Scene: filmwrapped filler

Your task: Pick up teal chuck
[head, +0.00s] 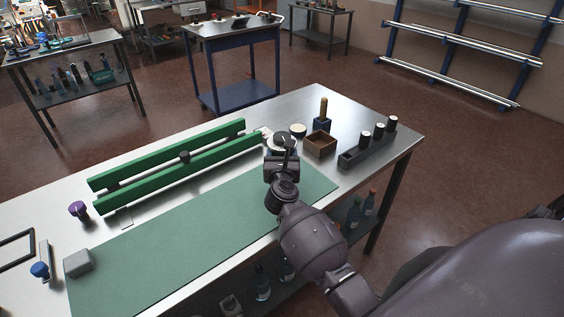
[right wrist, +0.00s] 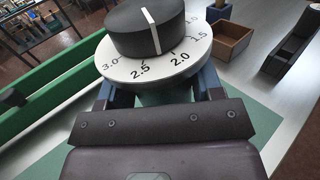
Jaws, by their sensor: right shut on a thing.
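My right gripper (head: 282,160) is over the far right end of the green mat (head: 200,225). In the right wrist view its blue fingers (right wrist: 158,88) are shut on a round piece with a white numbered dial (right wrist: 130,66) and a black knob (right wrist: 145,28) on top. A teal-green patch shows under the dial between the fingers; I cannot tell whether it is the teal chuck's body or the mat behind. The fingers' contact is hidden under the dial. No other teal chuck is clear on the table. My left gripper is not in view.
A green rail fixture (head: 170,163) lies left of the gripper. A brown box (head: 320,144), a dark rack with white-topped pieces (head: 367,150) and a blue holder (head: 322,124) stand right. A purple knob (head: 77,208) and grey block (head: 79,262) are left. The mat's middle is clear.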

